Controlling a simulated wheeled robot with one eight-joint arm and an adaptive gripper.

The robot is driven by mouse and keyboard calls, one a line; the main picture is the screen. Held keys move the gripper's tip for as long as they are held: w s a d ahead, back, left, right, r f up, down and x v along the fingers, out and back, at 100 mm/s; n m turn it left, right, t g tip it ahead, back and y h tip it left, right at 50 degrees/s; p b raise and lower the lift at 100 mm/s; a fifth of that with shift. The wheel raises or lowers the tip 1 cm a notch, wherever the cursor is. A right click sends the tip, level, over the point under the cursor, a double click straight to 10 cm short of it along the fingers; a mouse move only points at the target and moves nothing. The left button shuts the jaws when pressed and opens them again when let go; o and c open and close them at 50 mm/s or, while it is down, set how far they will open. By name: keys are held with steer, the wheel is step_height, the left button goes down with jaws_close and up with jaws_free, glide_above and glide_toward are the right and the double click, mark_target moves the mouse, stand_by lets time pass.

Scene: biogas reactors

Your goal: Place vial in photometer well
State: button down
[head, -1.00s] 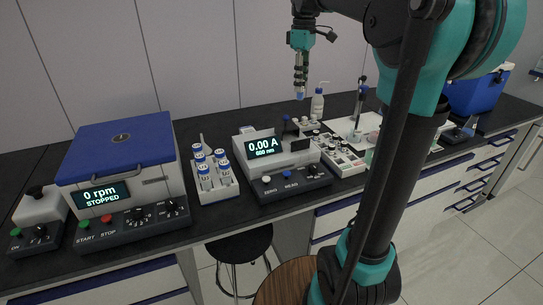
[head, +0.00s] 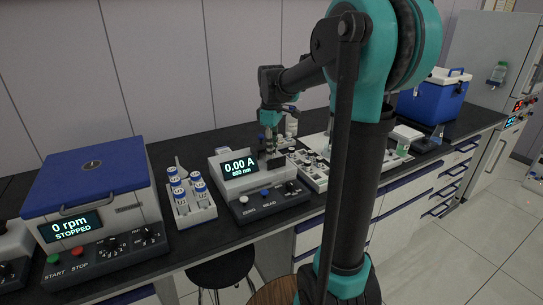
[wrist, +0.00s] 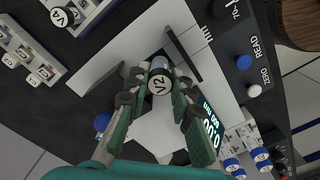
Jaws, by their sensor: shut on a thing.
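The photometer (head: 232,185) is a white box on a dark base, with a display reading 0.00 A, 600 nm. It also shows in the wrist view (wrist: 140,50). My gripper (head: 269,148) is low over the photometer's right part in the head view. In the wrist view my gripper (wrist: 158,90) is shut on a vial (wrist: 160,78) whose top is marked V2, above the photometer's white top. The vial's lower part and the well are hidden, so I cannot tell whether the vial is in the well.
A rack (head: 200,215) of blue-capped vials stands left of the photometer, beside the centrifuge (head: 90,190). White trays (head: 312,174) lie to its right. A vial marked V4 (wrist: 62,16) shows in the wrist view. A blue cooler (head: 432,100) stands farther right.

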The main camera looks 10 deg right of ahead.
steer(key=shift+f, duration=1.3)
steer(key=shift+f, duration=0.1)
steer(key=c, duration=1.6)
jaws_free()
step_height(320, 180, up, 12)
steer(key=shift+r, duration=0.15)
